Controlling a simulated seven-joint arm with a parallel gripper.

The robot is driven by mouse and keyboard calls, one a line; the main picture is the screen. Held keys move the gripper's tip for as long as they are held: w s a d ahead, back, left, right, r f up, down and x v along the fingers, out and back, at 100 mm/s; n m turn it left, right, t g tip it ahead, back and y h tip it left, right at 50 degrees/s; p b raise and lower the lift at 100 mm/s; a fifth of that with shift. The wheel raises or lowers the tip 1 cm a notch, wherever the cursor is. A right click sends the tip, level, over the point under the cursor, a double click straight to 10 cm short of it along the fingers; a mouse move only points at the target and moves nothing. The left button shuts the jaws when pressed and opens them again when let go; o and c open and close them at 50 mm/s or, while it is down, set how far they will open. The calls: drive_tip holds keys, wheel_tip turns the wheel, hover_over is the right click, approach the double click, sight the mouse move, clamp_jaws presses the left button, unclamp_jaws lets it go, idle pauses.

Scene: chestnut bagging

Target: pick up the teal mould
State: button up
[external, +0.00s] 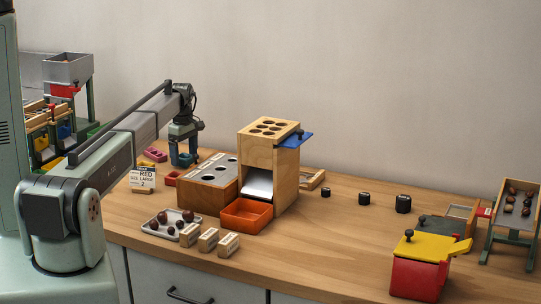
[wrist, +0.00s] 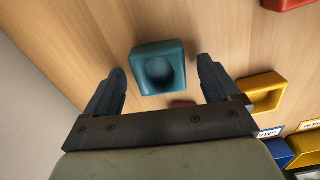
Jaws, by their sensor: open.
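The teal mould (wrist: 146,53) is a small rounded block with a round hollow, lying on the wooden table in the wrist view. My gripper (wrist: 160,72) is open, with one finger to each side of the mould and a visible gap on both sides. The mould appears slightly ahead of the fingertips. In the external view my gripper (external: 184,161) points down behind the wooden block with holes. I cannot make out the teal mould there.
A yellow mould (wrist: 266,104) lies right of my right finger. A red piece (wrist: 285,3) is at the top right. In the external view a pink mould (external: 155,154) and the wooden block with holes (external: 207,194) stand close to my gripper.

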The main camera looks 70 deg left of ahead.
drive_tip(key=shift+c, duration=0.3)
drive_tip(key=c, duration=1.1)
